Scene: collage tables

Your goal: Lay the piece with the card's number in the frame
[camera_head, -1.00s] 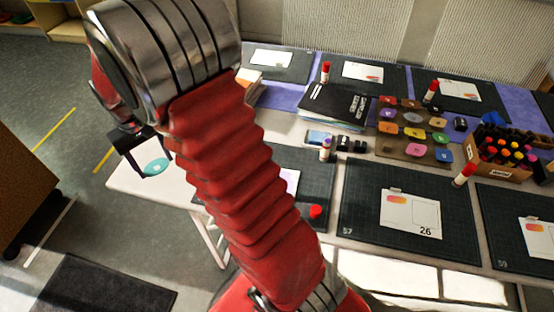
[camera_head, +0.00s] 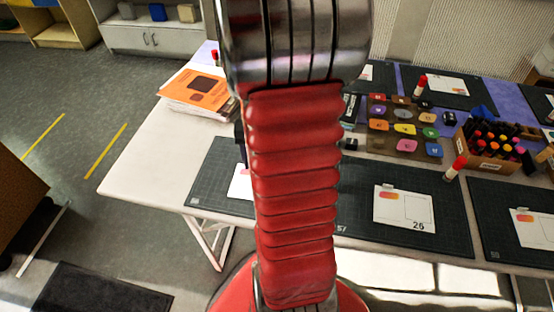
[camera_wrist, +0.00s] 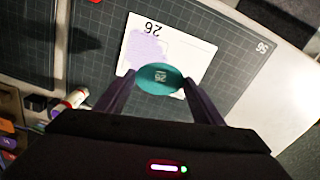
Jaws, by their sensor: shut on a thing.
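My gripper (camera_wrist: 158,92) is shut on a teal oval piece (camera_wrist: 158,77), held flat between the fingertips in the wrist view. The piece bears a small number, possibly 26. Beyond it, a white card (camera_wrist: 194,51) lies on the dark mat marked 56 (camera_wrist: 232,52). The card shows an upside-down 26, a purple blotch and an outlined frame, partly covered by the piece. The piece appears above the card; the height gap is unclear.
Mat 57 (camera_head: 365,226) holds another card (camera_head: 404,209) with an orange-pink blotch. A brown tray (camera_head: 386,141) of coloured pieces and a marker box (camera_head: 486,157) stand behind it. Orange-topped papers (camera_head: 197,92) lie at the back left.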

